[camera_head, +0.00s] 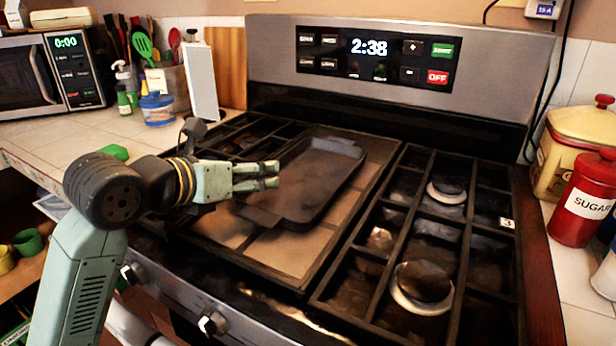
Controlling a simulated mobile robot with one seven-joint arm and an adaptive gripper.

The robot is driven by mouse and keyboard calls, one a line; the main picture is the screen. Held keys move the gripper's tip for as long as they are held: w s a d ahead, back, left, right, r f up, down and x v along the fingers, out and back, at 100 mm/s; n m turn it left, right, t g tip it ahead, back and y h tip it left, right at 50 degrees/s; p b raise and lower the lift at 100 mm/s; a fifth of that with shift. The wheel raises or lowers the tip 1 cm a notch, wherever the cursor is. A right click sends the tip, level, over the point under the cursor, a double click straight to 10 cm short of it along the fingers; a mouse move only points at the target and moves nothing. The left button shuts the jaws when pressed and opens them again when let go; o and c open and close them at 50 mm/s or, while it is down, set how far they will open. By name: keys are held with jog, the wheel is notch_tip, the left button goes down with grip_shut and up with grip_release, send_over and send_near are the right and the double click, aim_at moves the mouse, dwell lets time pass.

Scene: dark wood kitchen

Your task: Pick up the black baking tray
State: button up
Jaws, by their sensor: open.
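The black baking tray (318,176) lies on the middle of the stove top, a dark shallow rectangle with a handle at its near and far ends. It slants from lower left to upper right. My gripper (276,175) comes in from the left, and its fingertips point right over the tray's left edge. The two fingers are apart with nothing between them. I cannot tell from this one view how high the fingers are above the tray.
Burner grates (425,240) lie right of the tray. The stove's back panel (400,60) rises behind. A sugar canister (584,199) and a yellow canister (574,150) stand on the right counter. A utensil holder (170,85) and a microwave (50,75) are at the back left.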

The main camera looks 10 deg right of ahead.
aim_at(268, 175)
jog(key=p+x, duration=0.1)
jog(key=x, duration=0.4)
jog(key=shift+w+a+f+p, duration=0.15)
jog(key=shift+f+p, duration=0.15)
jog(key=shift+p, duration=0.05)
jog(key=c, duration=1.1)
grip_shut()
jog(key=shift+f, duration=0.1)
